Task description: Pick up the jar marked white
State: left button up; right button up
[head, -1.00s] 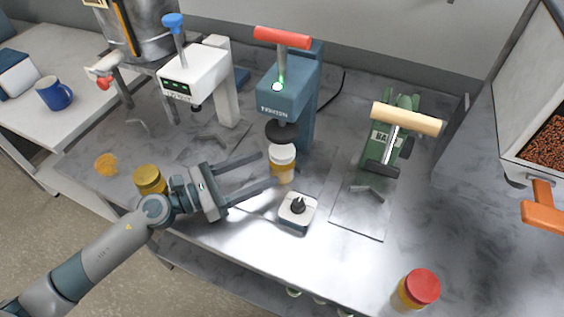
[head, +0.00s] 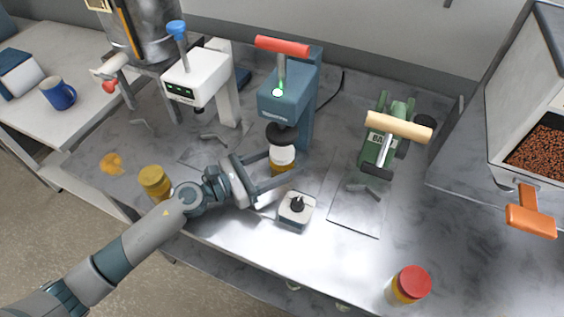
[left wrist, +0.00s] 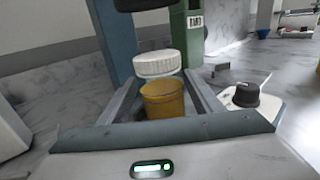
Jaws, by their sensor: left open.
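The jar with the white lid (head: 283,157) stands upright under the blue press, with an amber lower part. In the left wrist view the jar (left wrist: 163,99) shows between my two fingers, its white lid above the amber body. My left gripper (head: 283,164) is open, with one finger on each side of the jar; I cannot tell whether either finger touches it. My right gripper is not in view.
The blue press (head: 288,97) rises right behind the jar. A small white box with a black knob (head: 296,210) sits close to my near finger. A yellow-lidded jar (head: 155,184) is by my wrist, and a red-lidded jar (head: 409,286) stands front right. A green press (head: 385,140) is farther right.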

aim_at(294, 157)
pick_arm(q)
jog(key=p+x, duration=0.1)
jog(key=x, duration=0.2)
jog(key=shift+d+r, duration=0.1)
jog(key=shift+d, duration=0.1)
jog(key=shift+w+d, duration=0.15)
jog(key=shift+d, duration=0.1)
jog(key=c, duration=1.3)
jog(key=shift+o, duration=0.2)
